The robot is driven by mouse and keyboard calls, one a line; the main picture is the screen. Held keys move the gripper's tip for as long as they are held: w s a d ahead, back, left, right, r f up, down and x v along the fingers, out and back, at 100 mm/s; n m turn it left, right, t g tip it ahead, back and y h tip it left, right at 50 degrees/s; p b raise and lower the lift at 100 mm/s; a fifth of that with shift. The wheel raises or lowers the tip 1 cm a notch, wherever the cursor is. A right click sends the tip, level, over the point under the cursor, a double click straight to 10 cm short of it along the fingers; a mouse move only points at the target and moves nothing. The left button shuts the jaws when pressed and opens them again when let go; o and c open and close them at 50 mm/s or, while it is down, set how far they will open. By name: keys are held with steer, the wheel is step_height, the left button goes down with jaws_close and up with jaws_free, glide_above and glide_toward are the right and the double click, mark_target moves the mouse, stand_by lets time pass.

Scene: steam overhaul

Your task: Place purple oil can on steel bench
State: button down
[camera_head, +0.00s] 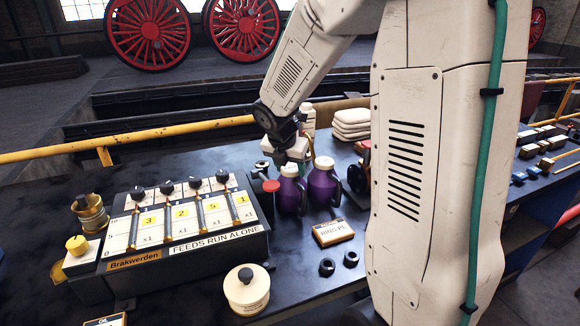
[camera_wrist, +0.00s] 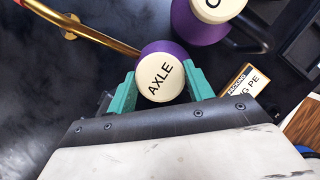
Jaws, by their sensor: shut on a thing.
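Two purple oil cans with cream lids stand side by side on the dark bench top (camera_head: 190,300) in the head view. The left oil can (camera_head: 291,192) is below my gripper (camera_head: 290,155), and the right oil can (camera_head: 322,190) is close beside it. In the wrist view, the green fingers of my gripper (camera_wrist: 160,88) are shut on either side of a purple can with a lid marked AXLE (camera_wrist: 160,75). The other purple can (camera_wrist: 205,25) is to its upper right. Whether the held can touches the bench cannot be told.
A lever rack with numbered labels (camera_head: 185,250) stands left of the cans. A small labelled box (camera_head: 332,233), black rings and a cream round tin (camera_head: 246,290) lie in front. Folded cloths (camera_head: 351,122) lie behind. A yellow rail (camera_head: 160,138) runs beyond the bench.

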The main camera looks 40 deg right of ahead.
steer(key=c, duration=0.6)
jaws_free()
steer(key=v, duration=1.2)
steer(key=s+a+m+y, duration=0.1)
steer(key=s+a+m, duration=0.3)
steer(key=s+m, duration=0.4)
steer(key=s+a+m+y, duration=0.1)
steer(key=s+a+m, duration=0.3)
steer(key=s+m, duration=0.4)
steer(key=s+a+m+g+y, duration=0.1)
steer(key=s+a+m, duration=0.4)
steer(key=s+m, duration=0.2)
steer(key=shift+s+f+m+y, duration=0.15)
steer(key=shift+s+m+y, duration=0.25)
steer(key=shift+s, duration=0.65)
